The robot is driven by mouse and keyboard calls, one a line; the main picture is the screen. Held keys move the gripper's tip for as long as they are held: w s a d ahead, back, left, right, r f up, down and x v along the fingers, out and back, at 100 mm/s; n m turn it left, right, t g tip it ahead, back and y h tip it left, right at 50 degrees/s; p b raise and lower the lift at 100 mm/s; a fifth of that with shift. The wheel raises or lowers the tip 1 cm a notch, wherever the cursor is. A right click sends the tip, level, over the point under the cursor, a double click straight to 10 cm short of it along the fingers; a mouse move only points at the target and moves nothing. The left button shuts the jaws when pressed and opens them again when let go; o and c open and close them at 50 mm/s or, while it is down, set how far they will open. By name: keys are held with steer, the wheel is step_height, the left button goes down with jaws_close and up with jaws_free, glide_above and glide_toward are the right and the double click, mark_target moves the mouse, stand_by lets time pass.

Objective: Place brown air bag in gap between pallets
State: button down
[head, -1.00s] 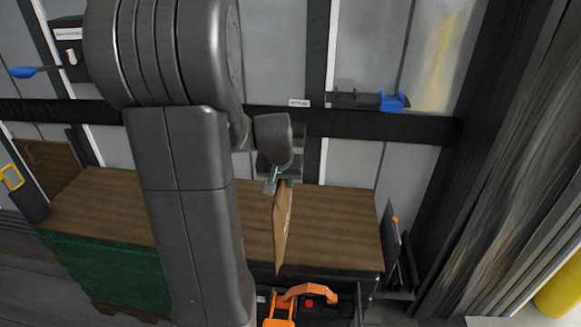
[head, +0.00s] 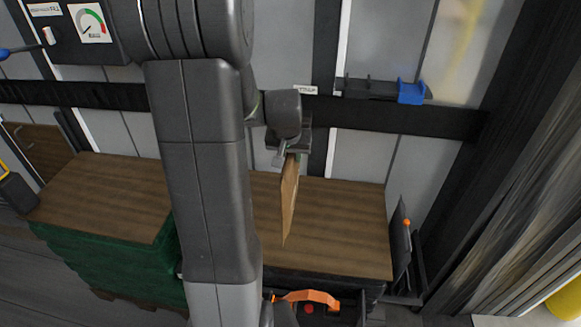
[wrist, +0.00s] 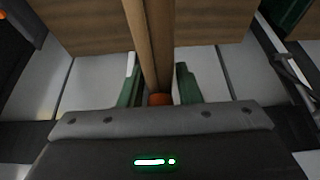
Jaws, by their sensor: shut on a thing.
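The brown air bag (head: 290,200) hangs thin and upright, edge-on to me, in my gripper (head: 289,152). It is over the wooden top of the right pallet load (head: 345,225), well right of the left load. In the wrist view the bag (wrist: 150,40) stands between the two green fingers of my gripper (wrist: 159,88), with an orange part at its base. The left pallet load (head: 95,195) has a wooden top and green wrapped sides. In the head view my arm hides the gap between the loads.
A black bin with an orange handle (head: 310,297) stands in front of the right load. A dark rack with an orange knob (head: 406,222) is at its right end. Behind are the dock door, a shelf with a blue block (head: 411,92) and a gauge box (head: 90,22).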

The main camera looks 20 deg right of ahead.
steer(key=f+b, duration=0.2)
steer(key=f, duration=0.1)
steer(key=f+b, duration=0.1)
steer(key=f, duration=0.1)
steer(key=shift+w+d+f, duration=0.15)
steer(key=shift+w, duration=0.1)
steer(key=c, duration=1.1)
jaws_free()
steer(key=shift+o, duration=0.2)
